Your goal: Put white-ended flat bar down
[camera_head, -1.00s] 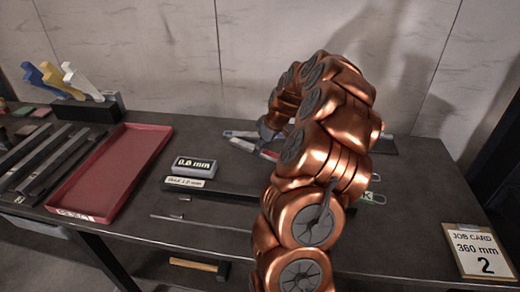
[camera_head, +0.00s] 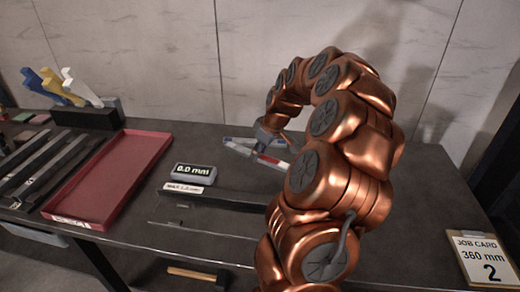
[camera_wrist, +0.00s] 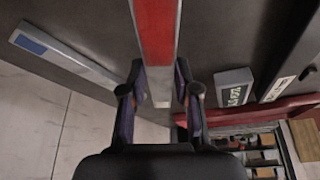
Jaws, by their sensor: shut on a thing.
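The white-ended flat bar (camera_wrist: 154,35) is red along its visible length, with a pale end between the fingers in the wrist view. In the head view its red and white part (camera_head: 272,161) shows just below my gripper (camera_head: 262,142). My gripper (camera_wrist: 160,88) is shut on the bar, one finger on each side. Whether the bar touches the table is hard to tell. A second flat bar, pale with a blue end (camera_wrist: 32,45), lies to the left in the wrist view. It also shows in the head view (camera_head: 236,146) beside the held one.
A grey gauge reading 0.0 mm (camera_head: 194,174) stands left of the bars. A red tray (camera_head: 140,150) and dark bars (camera_head: 50,168) lie farther left. A black holder (camera_head: 85,118) carries coloured tools. A job card (camera_head: 482,258) is at right. Bare table lies behind the gauge.

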